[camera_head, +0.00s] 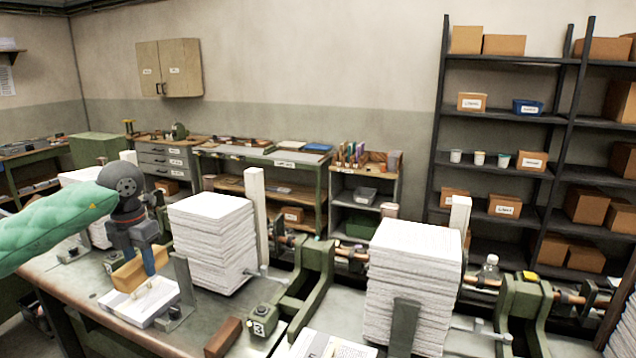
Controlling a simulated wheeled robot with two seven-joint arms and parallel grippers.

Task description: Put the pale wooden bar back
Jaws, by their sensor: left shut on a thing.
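The pale wooden bar (127,277) is at the lower left, just above or touching a low white stack of sheets (118,304); I cannot tell which. My left gripper (143,262) points down from the green-sleeved arm and is shut on the bar. The bar shows on both sides of the fingers. A small pale piece lies on the low stack in front of the bar. My right gripper is not in view.
Tall paper stacks (212,245) and (408,285) stand on the bench, with pale posts and green metal brackets around them. A dark brown block (222,338) lies at the bench's front edge. A green numbered box (262,320) sits right of it. Bare bench top shows between.

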